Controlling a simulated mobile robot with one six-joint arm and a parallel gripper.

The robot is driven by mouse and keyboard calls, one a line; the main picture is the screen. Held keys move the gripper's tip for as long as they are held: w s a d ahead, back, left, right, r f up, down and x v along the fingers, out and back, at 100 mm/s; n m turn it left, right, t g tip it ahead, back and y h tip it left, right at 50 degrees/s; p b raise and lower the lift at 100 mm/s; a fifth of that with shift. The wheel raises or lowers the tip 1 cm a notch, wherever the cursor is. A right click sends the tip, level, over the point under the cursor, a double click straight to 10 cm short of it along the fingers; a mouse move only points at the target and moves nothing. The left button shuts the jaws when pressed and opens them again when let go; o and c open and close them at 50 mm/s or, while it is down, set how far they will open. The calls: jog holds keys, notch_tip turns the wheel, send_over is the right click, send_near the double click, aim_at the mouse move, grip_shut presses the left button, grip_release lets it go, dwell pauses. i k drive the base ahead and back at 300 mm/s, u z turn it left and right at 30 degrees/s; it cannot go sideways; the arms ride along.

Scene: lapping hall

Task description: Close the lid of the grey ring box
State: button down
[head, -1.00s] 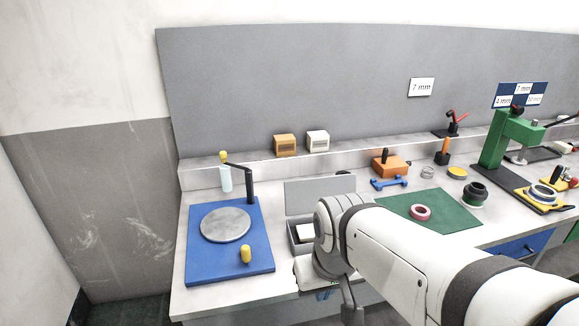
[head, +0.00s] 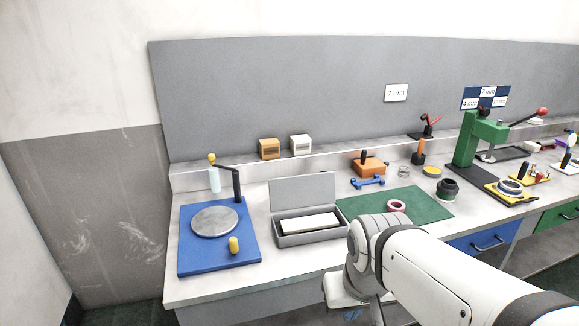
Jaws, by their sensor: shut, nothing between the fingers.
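The grey ring box (head: 312,240) stands on the bench, left of my arm. Its lid (head: 302,193) is open, standing nearly upright at the back edge. A white block (head: 308,223) lies inside the box. My gripper (head: 352,311) is low in the head view, in front of the bench edge, below and right of the box and apart from it. It is shut and empty; its fingers are small and partly hidden by my arm.
A blue board with a round grey plate (head: 214,222) and yellow knob stands left of the box. A green mat (head: 425,207) with a pink ring (head: 397,205) lies to the right. A green press (head: 478,140) stands farther right. Bare bench lies in front of the box.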

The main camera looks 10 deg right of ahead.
aim_at(299, 191)
jog(key=i, duration=1)
jog(key=z, duration=0.05)
